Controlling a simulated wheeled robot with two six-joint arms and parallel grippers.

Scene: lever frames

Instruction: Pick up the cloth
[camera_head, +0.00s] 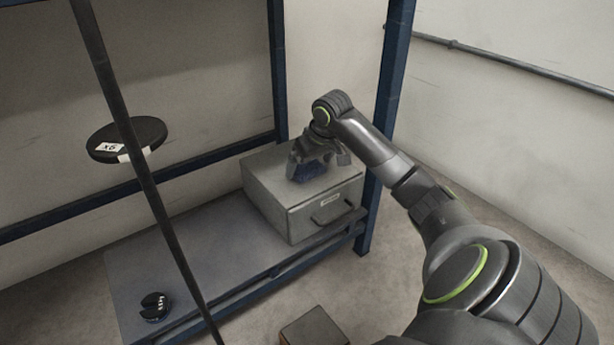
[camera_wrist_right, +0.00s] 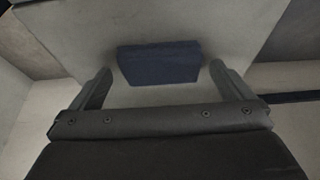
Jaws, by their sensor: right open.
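The cloth (camera_head: 309,170) is a dark blue folded piece lying on top of a grey drawer box (camera_head: 268,188). In the right wrist view the cloth (camera_wrist_right: 158,63) lies flat just ahead of and between the two fingers. My right gripper (camera_head: 318,160) is open and empty, low over the cloth and partly covering it in the head view. The right wrist view shows its two fingers (camera_wrist_right: 160,84) spread wide, one at each side of the cloth. I cannot tell whether the fingers touch it. My left gripper is not in view.
The box stands on a grey shelf (camera_head: 190,250) in a blue frame (camera_head: 390,90), whose post is close to my right arm. A black notched weight (camera_head: 155,306) lies on the shelf. A brown box (camera_head: 314,328) is below.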

